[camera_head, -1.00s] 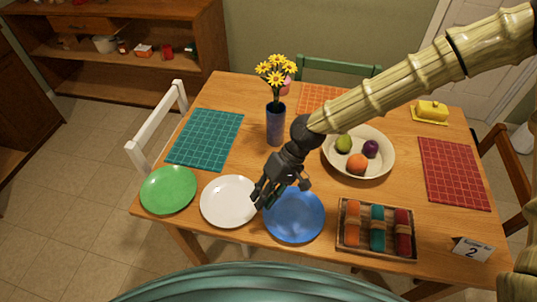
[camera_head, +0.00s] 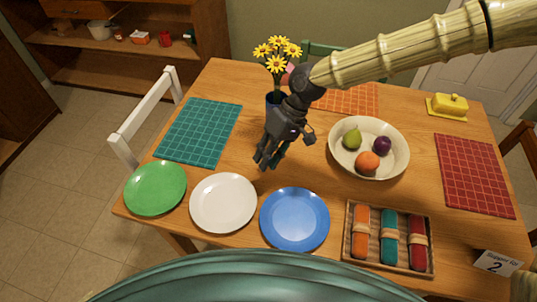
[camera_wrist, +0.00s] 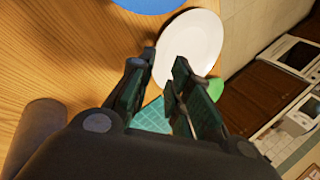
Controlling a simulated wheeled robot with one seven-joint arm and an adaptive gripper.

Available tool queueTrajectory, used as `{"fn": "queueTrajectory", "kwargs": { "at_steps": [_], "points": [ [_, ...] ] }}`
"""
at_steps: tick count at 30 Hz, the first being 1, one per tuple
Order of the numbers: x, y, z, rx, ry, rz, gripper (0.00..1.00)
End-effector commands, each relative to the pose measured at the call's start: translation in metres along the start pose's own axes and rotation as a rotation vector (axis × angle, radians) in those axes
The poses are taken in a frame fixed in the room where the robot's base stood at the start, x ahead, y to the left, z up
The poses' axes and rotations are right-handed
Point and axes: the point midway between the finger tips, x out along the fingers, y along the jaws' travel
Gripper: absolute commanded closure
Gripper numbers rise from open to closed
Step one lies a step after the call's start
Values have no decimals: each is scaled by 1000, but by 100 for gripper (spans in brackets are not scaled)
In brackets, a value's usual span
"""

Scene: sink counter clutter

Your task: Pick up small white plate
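The small white plate (camera_head: 223,203) lies flat on the wooden table near its front edge, between a green plate (camera_head: 156,188) and a blue plate (camera_head: 295,219). It also shows in the wrist view (camera_wrist: 190,45), beyond my fingertips. My gripper (camera_head: 267,160) hangs above the table, behind and a little right of the white plate, apart from it. In the wrist view the two fingers (camera_wrist: 160,82) stand apart with nothing between them. The white plate is empty and unobstructed in the head view.
A fruit bowl (camera_head: 398,158) is to the right, and a tray of rolled napkins (camera_head: 348,243) is front right. A teal placemat (camera_head: 200,132) lies behind the plates. Bare table surrounds the white plate's back side.

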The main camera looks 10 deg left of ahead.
Motion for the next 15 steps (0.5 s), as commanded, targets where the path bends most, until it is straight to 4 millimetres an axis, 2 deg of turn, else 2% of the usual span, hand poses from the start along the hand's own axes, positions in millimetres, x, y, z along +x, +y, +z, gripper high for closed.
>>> {"fn": "queueTrajectory", "kwargs": {
  "at_steps": [5,15],
  "points": [
    [17,0,1,0,-2,-1,81],
    [67,1,2,3,0,-1,81]
  ]
}}
